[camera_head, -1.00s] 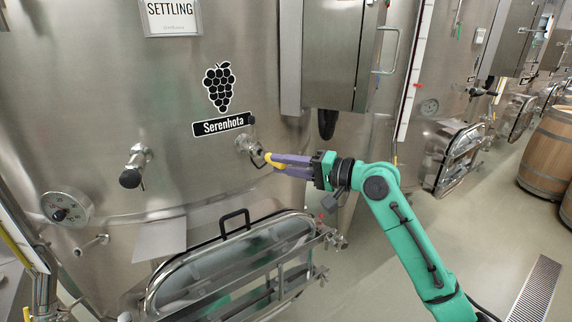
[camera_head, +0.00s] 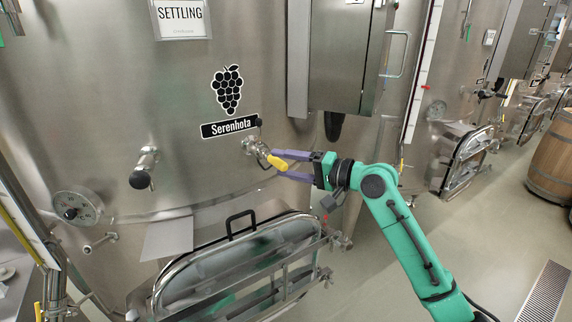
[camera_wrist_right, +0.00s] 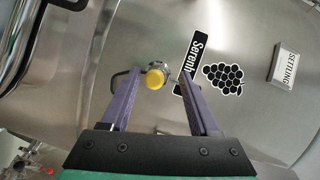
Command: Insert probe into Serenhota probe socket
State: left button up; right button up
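The yellow-handled probe (camera_head: 277,162) sits at the metal probe socket (camera_head: 251,145) on the tank wall, just below the Serenhota label (camera_head: 229,126). Its handle slants out and down to the right. How deep the probe sits cannot be told. My right gripper (camera_head: 283,165) is open, its purple fingers spread around the handle's outer end. In the right wrist view the yellow handle end (camera_wrist_right: 155,83) shows between and beyond the parted fingertips (camera_wrist_right: 160,76), apart from both, with metal fitting behind it. My left gripper is not in view.
A valve (camera_head: 144,168) and a round dial gauge (camera_head: 76,208) stick out to the left. A hatch with a black handle (camera_head: 240,222) lies below. A steel box (camera_head: 345,60) hangs at upper right.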

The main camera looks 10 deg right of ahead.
jog(key=shift+s+d+f, duration=0.1)
jog(key=shift+d, duration=0.05)
jog(key=b+v, duration=0.7)
jog(key=v, duration=0.7)
jog(key=shift+b, duration=0.35)
jog(key=shift+d, duration=0.1)
